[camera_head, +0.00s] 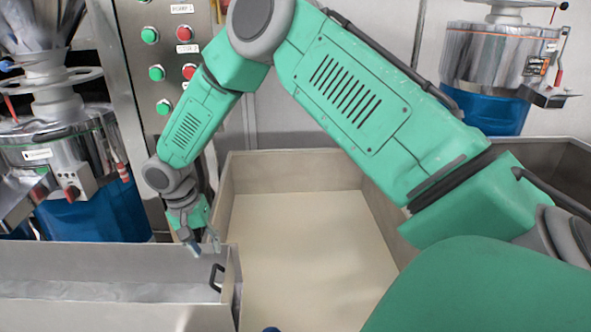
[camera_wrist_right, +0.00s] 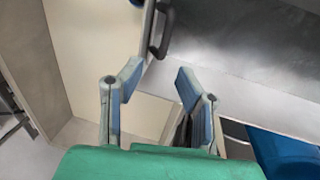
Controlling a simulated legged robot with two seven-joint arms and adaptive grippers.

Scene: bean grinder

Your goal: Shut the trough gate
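The trough (camera_head: 100,285) is a long metal-lined box at the lower left in the head view. Its gate (camera_head: 232,290) is the pale panel at the right end, with a dark handle (camera_head: 217,278) on it. The handle also shows in the right wrist view (camera_wrist_right: 161,30), beyond the fingers. My right gripper (camera_head: 203,246) hangs just above and behind the handle, apart from it. In the right wrist view its two blue-padded fingers (camera_wrist_right: 158,88) are spread with nothing between them. How far open the gate stands is unclear. Of my left gripper, at most a blue speck shows at the bottom edge.
A large cream bin (camera_head: 290,240) lies right of the gate, its floor bare. A control panel (camera_head: 160,60) with green and red buttons stands behind my right forearm. Grinders with blue bases stand at left (camera_head: 95,215) and at back right (camera_head: 490,105).

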